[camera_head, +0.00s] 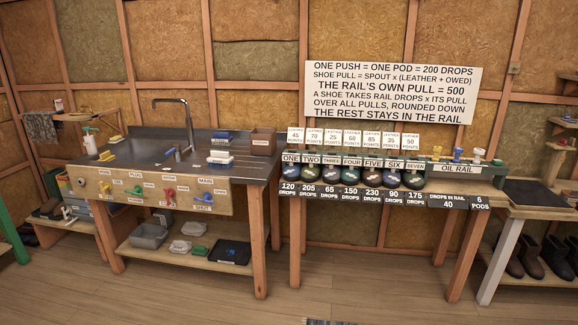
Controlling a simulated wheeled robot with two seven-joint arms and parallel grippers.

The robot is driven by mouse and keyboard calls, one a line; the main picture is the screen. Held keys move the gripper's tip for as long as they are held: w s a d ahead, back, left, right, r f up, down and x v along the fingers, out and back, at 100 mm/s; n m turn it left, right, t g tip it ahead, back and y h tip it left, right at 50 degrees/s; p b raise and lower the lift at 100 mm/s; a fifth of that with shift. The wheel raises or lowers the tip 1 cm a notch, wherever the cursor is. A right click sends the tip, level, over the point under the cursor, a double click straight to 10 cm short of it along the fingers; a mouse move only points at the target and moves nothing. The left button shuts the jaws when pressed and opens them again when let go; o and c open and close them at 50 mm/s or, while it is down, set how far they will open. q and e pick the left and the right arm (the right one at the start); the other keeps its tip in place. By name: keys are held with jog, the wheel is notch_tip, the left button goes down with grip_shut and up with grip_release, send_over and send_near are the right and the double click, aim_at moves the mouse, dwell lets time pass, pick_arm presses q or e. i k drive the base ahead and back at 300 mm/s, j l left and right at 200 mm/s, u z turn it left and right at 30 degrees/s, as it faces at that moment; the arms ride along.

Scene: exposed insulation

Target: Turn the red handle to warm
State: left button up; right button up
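The red handle (169,194) is on the wooden front panel (150,207) of the sink bench at the left. Small labels surround the handles. One at the upper right of the panel seems to read WARM (205,181), but most are too small to read surely, and I cannot tell which setting the red handle points at. Neither of my grippers is in view.
The sink bench has a metal top (130,148) with a tap (186,118) and a lower shelf (185,257). To its right stands a table with several labelled shoes and an oil rail (458,169). A sign (390,92) hangs above.

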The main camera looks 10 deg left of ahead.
aim_at(170, 193)
jog(key=i+j+u, duration=0.15)
jog(key=i+u, duration=0.15)
jog(key=i, duration=0.35)
jog(key=i+u, duration=0.35)
jog(key=i, duration=0.3)
